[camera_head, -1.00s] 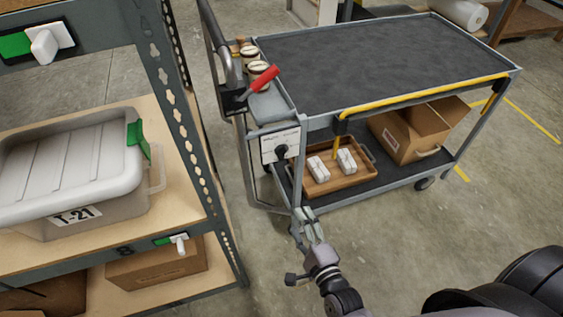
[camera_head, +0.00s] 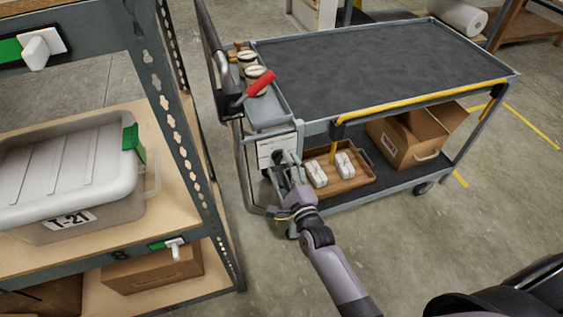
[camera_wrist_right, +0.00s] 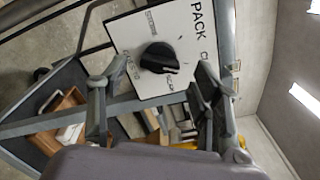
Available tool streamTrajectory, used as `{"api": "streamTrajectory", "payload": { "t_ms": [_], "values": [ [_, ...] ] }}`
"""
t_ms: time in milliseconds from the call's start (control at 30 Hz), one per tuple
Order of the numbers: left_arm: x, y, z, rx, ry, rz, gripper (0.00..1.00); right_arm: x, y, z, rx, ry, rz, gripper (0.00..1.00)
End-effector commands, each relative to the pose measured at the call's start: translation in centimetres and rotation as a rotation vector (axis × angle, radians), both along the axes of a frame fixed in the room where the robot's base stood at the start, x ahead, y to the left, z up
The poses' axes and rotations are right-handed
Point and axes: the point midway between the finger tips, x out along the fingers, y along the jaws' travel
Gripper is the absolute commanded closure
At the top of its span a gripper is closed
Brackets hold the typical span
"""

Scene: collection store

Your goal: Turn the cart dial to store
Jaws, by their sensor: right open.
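The cart (camera_head: 380,65) stands in the middle, with a white dial plate (camera_head: 266,151) on its near left end. My right gripper (camera_head: 287,165) is in front of the plate in the head view. In the right wrist view its two fingers (camera_wrist_right: 153,95) are apart, one to each side below the dial, with nothing between them. The dial is partly hidden by the gripper in the head view. My left gripper is not in view.
A wooden tray (camera_head: 345,181) with white bundles and a cardboard box (camera_head: 410,135) are on the lower shelf. A rack with a lidded bin (camera_head: 70,185) stands at left.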

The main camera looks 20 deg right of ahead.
Motion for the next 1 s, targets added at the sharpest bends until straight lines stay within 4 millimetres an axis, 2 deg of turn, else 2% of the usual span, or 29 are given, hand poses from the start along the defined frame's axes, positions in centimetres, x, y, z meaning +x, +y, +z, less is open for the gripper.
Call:
{"api": "streamTrajectory", "payload": {
  "t_ms": [33,200,567,1000],
  "values": [
    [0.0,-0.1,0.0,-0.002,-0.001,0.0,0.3,0.8,0.0,0.0,0.0,-0.001,-0.001,0.42],
    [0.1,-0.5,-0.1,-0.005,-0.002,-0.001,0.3,2.4,0.1,0.0,0.0,0.0,0.0,0.42],
    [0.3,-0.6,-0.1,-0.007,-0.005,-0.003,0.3,2.8,0.1,0.0,0.0,0.001,0.001,0.42],
    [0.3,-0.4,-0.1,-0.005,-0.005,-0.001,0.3,2.8,0.1,0.0,-0.001,0.001,0.001,0.71]
  ]
}}
